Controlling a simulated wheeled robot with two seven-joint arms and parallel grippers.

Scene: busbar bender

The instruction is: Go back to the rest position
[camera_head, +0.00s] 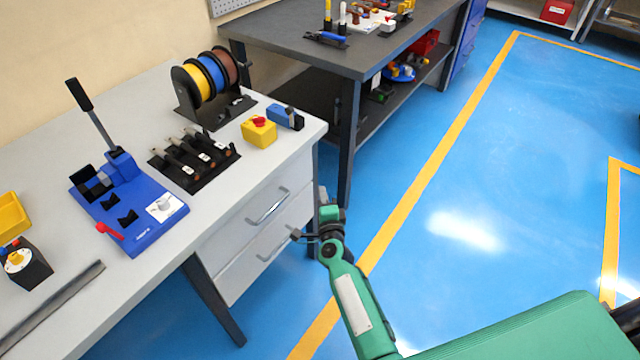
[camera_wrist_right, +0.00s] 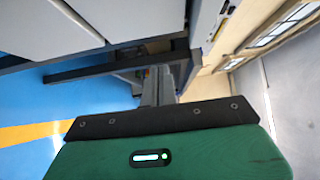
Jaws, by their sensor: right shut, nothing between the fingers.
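The blue busbar bender (camera_head: 140,232) sits on the white-grey workbench at the left, its black-gripped lever (camera_head: 92,112) tilted up and back. My right arm reaches in from the bottom right. My right gripper (camera_head: 297,235) is small and partly hidden by the wrist, in front of the bench's white drawers (camera_head: 262,222) and below the bench top. In the right wrist view, the gripper (camera_wrist_right: 158,84) shows narrow fingers together with nothing held. My left gripper is not in view.
A dark workbench (camera_head: 290,40) stands behind. Blue floor (camera_head: 480,180) is clear at the right.

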